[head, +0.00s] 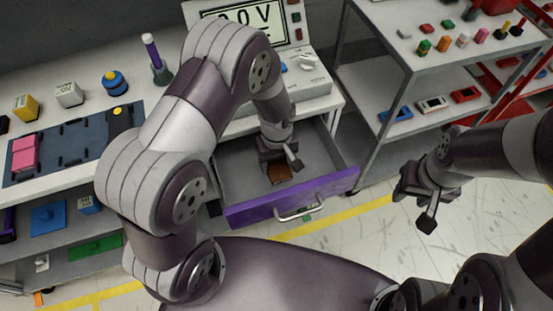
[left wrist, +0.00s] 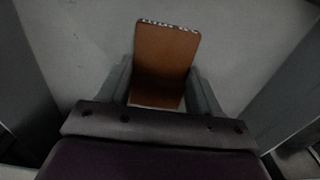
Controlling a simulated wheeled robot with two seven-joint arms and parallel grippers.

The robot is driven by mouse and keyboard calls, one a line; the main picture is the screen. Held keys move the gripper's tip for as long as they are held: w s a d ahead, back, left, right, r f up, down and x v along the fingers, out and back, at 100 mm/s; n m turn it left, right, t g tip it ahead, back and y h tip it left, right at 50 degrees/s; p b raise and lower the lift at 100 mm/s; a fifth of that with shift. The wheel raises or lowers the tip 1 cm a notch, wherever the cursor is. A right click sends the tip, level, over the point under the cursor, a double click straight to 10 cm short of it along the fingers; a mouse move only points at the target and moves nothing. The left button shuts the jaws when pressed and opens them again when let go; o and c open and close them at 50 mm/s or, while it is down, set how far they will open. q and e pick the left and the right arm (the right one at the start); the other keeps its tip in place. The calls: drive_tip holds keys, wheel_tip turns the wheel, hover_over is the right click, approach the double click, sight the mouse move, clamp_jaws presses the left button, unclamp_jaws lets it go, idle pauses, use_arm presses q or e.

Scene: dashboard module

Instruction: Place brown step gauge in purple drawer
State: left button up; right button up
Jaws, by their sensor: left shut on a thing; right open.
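The purple drawer (head: 330,192) is pulled open below the bench, with a metal handle on its front and a grey inside. My left gripper (head: 280,168) is inside the drawer's opening and shut on the brown step gauge (head: 279,174). In the left wrist view the brown step gauge (left wrist: 166,55) stands out between the two fingers, over a plain grey surface. Whether it touches the drawer floor I cannot tell. My right gripper (head: 418,205) is open and empty, right of the drawer above the floor.
A meter with a display (head: 245,22) stands on the bench above the drawer. A blue-black mat (head: 70,145) and several small objects lie on the bench at left. A grey shelf (head: 450,70) with coloured parts stands at right.

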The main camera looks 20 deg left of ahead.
sight(275, 165)
use_arm(q)
drive_tip(key=shift+f, duration=0.15)
drive_tip(key=o, duration=1.1)
wheel_tip(275, 165, up, 12)
drive_tip(key=r, duration=0.1)
drive_tip(key=s+a+r+m, duration=0.1)
drive_tip(key=s+a+m, duration=0.1)
drive_tip(key=s, duration=0.1)
drive_tip(key=s+a+r+m+t, duration=0.1)
drive_tip(key=s+a+m, duration=0.1)
drive_tip(key=s, duration=0.1)
drive_tip(key=s+a+r+m, duration=0.1)
drive_tip(key=s+a+m, duration=0.1)
drive_tip(key=s+m, duration=0.1)
drive_tip(key=shift+s+a+r+p, duration=0.2)
drive_tip(key=shift+a+r+p, duration=0.05)
drive_tip(key=shift+a+p, duration=0.05)
